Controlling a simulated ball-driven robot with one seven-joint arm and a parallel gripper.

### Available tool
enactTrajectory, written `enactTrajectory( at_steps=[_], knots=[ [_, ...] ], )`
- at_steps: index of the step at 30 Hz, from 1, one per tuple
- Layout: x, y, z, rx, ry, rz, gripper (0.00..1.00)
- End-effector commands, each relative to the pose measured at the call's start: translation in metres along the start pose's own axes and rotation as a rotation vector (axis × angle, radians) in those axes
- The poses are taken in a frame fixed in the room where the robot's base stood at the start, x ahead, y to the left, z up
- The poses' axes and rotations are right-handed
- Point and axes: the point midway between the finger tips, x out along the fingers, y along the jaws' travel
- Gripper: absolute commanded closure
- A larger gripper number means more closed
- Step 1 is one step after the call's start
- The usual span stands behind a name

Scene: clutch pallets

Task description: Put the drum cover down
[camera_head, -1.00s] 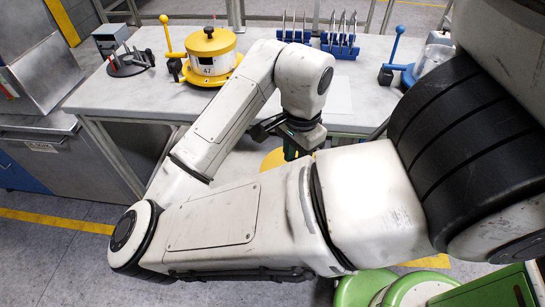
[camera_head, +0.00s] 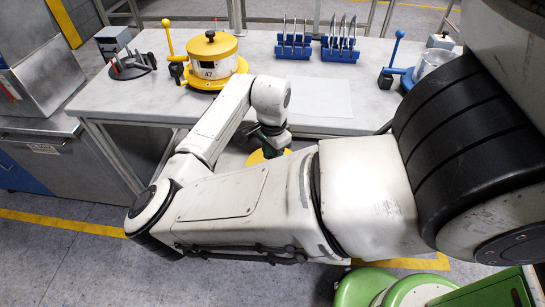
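A yellow round piece (camera_head: 256,158), which I take to be the drum cover, shows below my gripper (camera_head: 272,146), in front of the table's front edge. Only part of its rim is visible; my arm hides the rest. My gripper points down over it and seems shut on it, though the fingertips are mostly hidden. On the table, a clear drum labelled 47 (camera_head: 208,71) stands on a yellow base, with a yellow top and black knob (camera_head: 210,37).
The grey table (camera_head: 140,100) has a pale mat (camera_head: 322,97) with free room around it. Blue racks (camera_head: 293,50) stand at the back, a dark pegged stand (camera_head: 128,66) at the left. A clear drum on a blue base (camera_head: 437,66) stands right. Green round objects (camera_head: 362,288) are on the floor.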

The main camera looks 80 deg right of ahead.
Motion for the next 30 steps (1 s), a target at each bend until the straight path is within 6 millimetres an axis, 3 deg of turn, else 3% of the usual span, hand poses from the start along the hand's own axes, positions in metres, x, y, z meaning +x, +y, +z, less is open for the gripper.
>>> enactTrajectory(
  at_steps=[3,14,15,22,30],
  knots=[
    [0.0124,0.0003,0.0005,-0.002,0.000,0.001,1.00],
    [0.0166,0.0002,0.0005,-0.002,0.000,0.000,1.00],
    [0.0155,0.0001,0.0006,-0.001,0.000,0.000,0.63],
    [0.0153,0.0002,0.0005,-0.001,0.000,0.000,0.41],
    [0.0130,0.0002,0.0005,-0.001,0.000,-0.001,0.41]
  ],
)
